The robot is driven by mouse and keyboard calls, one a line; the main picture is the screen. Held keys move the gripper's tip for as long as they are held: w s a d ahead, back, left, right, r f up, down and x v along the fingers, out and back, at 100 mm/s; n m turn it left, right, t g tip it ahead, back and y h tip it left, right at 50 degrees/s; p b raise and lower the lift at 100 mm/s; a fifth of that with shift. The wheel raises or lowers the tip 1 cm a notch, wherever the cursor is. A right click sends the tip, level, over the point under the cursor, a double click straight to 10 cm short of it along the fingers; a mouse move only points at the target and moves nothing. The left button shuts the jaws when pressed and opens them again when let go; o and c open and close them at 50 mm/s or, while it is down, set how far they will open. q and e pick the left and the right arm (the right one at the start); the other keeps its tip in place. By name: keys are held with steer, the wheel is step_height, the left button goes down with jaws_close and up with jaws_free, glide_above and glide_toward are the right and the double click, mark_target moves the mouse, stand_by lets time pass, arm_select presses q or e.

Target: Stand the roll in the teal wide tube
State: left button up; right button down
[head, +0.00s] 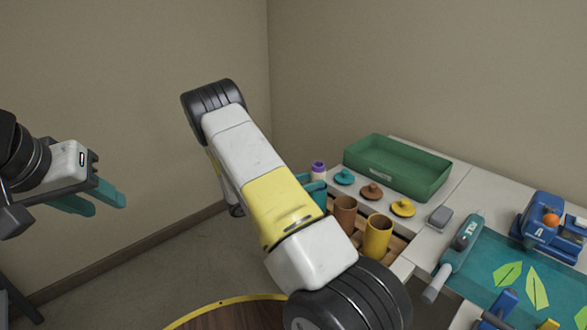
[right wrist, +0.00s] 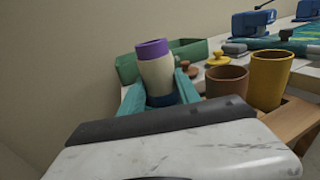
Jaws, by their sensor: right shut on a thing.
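The roll (right wrist: 157,75) is cream with a purple top end and stands roughly upright, tilted a little in the right wrist view. My right gripper (right wrist: 162,88) is shut on it, with a teal finger on each side. In the head view the roll's purple top (head: 318,166) shows just past my right arm, left of the brown tube. A dark blue band shows at the roll's lower end. I cannot tell the teal wide tube apart from the teal fingers; my arm hides part of that spot. My left gripper (head: 97,200) is open and empty, far left.
A brown tube (head: 344,213) and a yellow tube (head: 377,237) stand in a wooden rack. Teal, brown and yellow knobbed lids (head: 372,191) lie behind, before a green tray (head: 440,187).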

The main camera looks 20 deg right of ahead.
steer(key=shift+f, duration=0.15)
jaws_free()
stand_by(0.6)
